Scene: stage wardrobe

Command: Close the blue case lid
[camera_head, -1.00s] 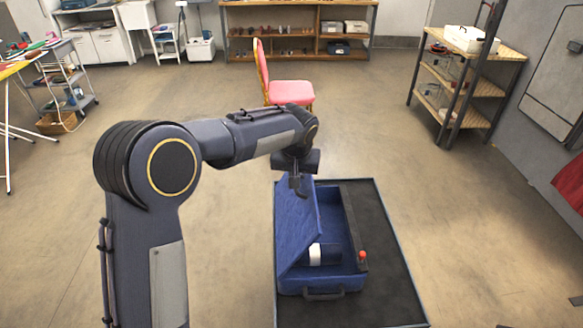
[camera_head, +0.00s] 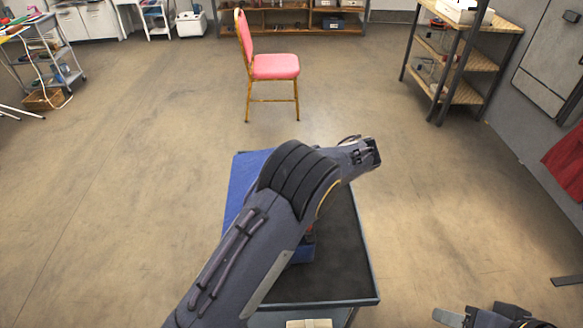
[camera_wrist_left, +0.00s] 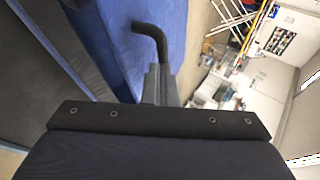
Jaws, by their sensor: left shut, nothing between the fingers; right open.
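In the left wrist view, a blue surface of the case (camera_wrist_left: 185,25) fills the upper middle. My left gripper (camera_wrist_left: 160,82) is shut and empty close to this surface. A dark curved bar (camera_wrist_left: 150,32) stands by its tips; I cannot tell whether they touch. My right gripper (camera_head: 492,318) is open and empty at the bottom right edge, away from the case.
A pink chair (camera_head: 275,67) stands beyond the table. A shelf rack (camera_head: 460,60) stands at the right near the wall. A trolley (camera_head: 45,60) is at the far left. A small red part (camera_head: 309,236) shows beside my arm. The floor around the table is mostly clear.

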